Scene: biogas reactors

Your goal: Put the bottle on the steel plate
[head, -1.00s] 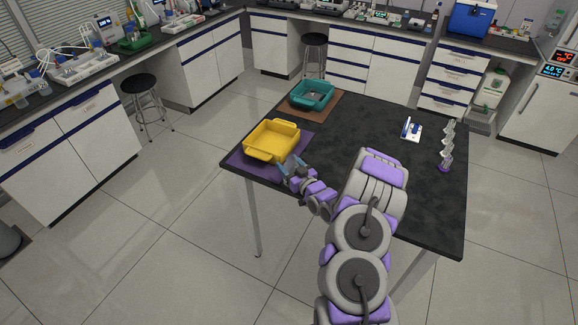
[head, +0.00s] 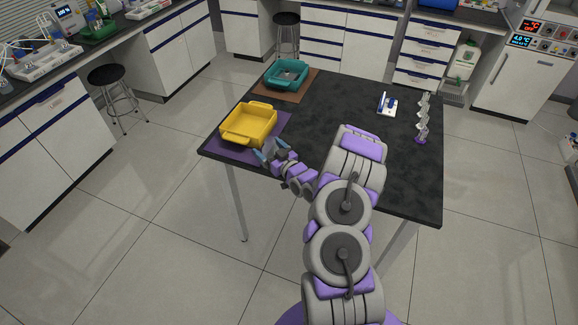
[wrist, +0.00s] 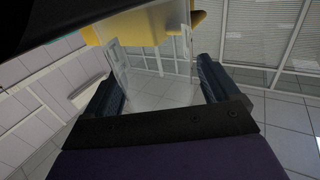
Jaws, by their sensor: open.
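My gripper (head: 264,151) is open beside the near right corner of the yellow tray (head: 248,123), above the table's left edge. In the wrist view my gripper's dark fingers (wrist: 157,75) stand apart. Clear, see-through pieces show near their tips, and I cannot tell whether these belong to the fingers or to something between them. The yellow tray also shows at the top of the wrist view (wrist: 135,27). I cannot make out a bottle for certain in either view, nor a steel plate.
The yellow tray is on a purple mat (head: 276,129) on the black table (head: 340,100). Behind it a teal tray (head: 287,73) holds something grey on a brown mat (head: 309,80). A small blue-and-white item (head: 387,103) and a purple-based stand (head: 422,128) are at the right. The table's middle is clear.

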